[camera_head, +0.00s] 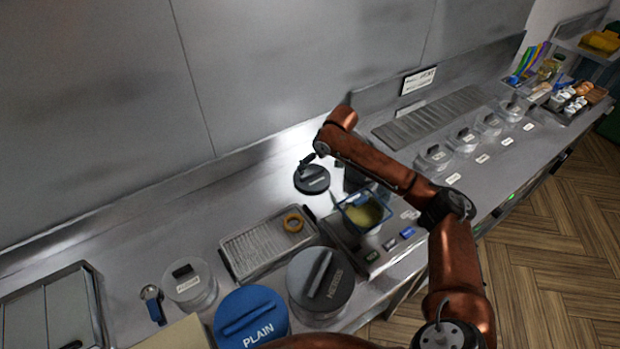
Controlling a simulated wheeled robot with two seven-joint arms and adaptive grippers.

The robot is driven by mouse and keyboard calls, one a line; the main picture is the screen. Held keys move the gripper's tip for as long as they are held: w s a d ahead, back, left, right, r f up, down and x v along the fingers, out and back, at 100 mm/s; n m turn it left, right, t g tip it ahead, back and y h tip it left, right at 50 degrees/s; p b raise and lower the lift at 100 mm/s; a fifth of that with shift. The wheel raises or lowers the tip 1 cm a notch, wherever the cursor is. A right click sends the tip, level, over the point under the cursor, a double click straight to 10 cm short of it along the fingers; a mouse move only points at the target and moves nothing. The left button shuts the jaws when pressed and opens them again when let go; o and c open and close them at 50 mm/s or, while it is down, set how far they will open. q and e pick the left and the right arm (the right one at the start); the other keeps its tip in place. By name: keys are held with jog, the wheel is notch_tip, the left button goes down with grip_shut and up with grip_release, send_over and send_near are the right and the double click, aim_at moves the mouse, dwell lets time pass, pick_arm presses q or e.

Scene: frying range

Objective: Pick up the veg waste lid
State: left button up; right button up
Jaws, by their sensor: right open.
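A small round dark lid (312,183) with an upright handle and a pale label too small to read lies on the steel counter, close to the back wall; it is probably the veg waste lid. My right gripper (306,163) is just above it, at the lid's handle. It is open, and I cannot tell whether its fingers touch the handle. My right arm comes in from the lower right and reaches over the counter. My left gripper is not in view.
A container of yellowish contents (366,212) stands under my right arm. A large dark lidded pot (319,284) and a blue PLAIN lid (250,318) are nearer. Clear-lidded tubs (465,139) line the right. The counter left of the dark lid is clear.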

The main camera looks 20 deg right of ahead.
aim_at(313, 172)
jog(key=x, duration=0.6)
jog(key=shift+w+a+f+b, duration=0.2)
jog(key=shift+a+f+b, duration=0.1)
jog(key=shift+b, duration=0.1)
jog(key=shift+c, duration=0.2)
jog(key=c, duration=1.4)
jog(key=shift+r, duration=0.1)
